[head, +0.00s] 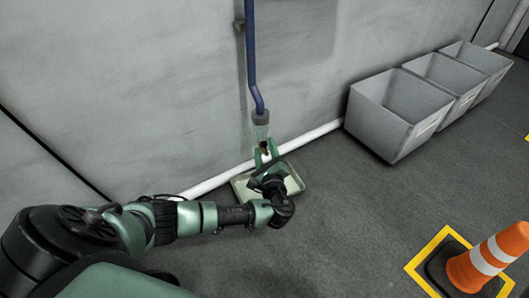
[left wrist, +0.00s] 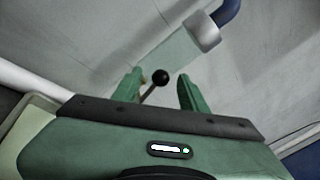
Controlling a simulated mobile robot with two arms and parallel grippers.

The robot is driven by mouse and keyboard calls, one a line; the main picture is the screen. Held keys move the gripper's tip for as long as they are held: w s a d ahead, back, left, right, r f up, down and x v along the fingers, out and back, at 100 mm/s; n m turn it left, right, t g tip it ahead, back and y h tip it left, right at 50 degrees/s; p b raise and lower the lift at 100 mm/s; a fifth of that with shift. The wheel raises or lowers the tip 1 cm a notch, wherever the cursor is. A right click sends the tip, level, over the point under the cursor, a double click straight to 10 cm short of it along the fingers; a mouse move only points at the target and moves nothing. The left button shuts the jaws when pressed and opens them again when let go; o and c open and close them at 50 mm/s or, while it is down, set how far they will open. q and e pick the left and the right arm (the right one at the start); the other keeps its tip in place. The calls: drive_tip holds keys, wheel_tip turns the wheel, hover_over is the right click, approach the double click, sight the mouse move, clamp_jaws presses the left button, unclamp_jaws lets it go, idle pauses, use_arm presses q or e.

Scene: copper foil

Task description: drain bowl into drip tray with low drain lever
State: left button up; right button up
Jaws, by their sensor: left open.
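The bowl (head: 261,131) is a clear greenish cylinder under a grey cap, at the lower end of a blue pipe by the wall. It also shows in the left wrist view (left wrist: 172,56). The drain lever (left wrist: 161,77) has a black ball knob on a thin rod, low at the bowl. My left gripper (head: 266,150) is open just below the bowl. In the left wrist view its fingers (left wrist: 159,84) stand on either side of the knob, with gaps showing. The pale drip tray (head: 294,184) lies on the floor below, partly hidden by my gripper. My right gripper is out of view.
The blue pipe (head: 251,55) runs down the grey wall. A white pipe (head: 319,134) runs along the wall's foot. Grey bins (head: 390,125) stand at the right. An orange cone (head: 490,258) stands on a yellow-marked square at the lower right. The floor between is clear.

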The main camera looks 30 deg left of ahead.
use_arm(q)
drive_tip(key=shift+w+a, duration=0.4)
clamp_jaws()
